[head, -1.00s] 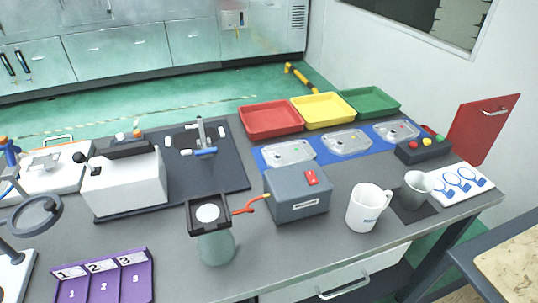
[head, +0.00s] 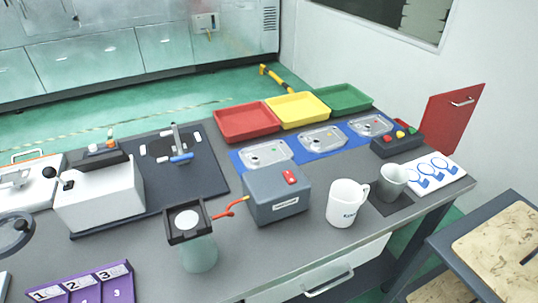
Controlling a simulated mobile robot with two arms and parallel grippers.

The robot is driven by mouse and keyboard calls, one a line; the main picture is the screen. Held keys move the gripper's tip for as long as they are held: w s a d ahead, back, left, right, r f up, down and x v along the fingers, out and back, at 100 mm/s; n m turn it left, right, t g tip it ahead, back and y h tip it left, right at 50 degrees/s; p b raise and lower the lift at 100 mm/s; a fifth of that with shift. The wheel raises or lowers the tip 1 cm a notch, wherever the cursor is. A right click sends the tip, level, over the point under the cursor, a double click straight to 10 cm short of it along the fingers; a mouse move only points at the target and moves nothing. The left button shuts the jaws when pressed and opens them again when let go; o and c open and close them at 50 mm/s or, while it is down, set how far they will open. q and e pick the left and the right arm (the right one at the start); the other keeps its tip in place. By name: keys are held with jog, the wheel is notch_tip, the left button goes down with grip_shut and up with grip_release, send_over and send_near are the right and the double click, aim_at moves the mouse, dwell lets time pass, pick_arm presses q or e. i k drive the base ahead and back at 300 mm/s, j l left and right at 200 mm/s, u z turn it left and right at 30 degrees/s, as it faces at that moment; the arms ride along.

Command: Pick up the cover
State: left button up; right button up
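Three flat silver castings that look like covers lie apart in a row on a blue mat (head: 294,150) at the back right of the bench in the head view. They are the left casting (head: 265,154), the middle casting (head: 322,139) and the right casting (head: 369,125). I cannot tell which one is the cover the task names. Neither of my grippers shows in the head view.
Red (head: 246,123), yellow (head: 297,109) and green (head: 343,97) trays stand behind the mat. A grey box (head: 277,193), white mug (head: 346,204), grey cup (head: 391,184) and button box (head: 397,140) stand in front and right. A stool (head: 505,245) is beside the bench.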

aim_at(372, 124)
jog(key=l+u, duration=0.5)
jog(key=l, duration=0.3)
jog(key=l+u, duration=0.45)
jog(key=l, duration=0.35)
jog(key=k, duration=0.05)
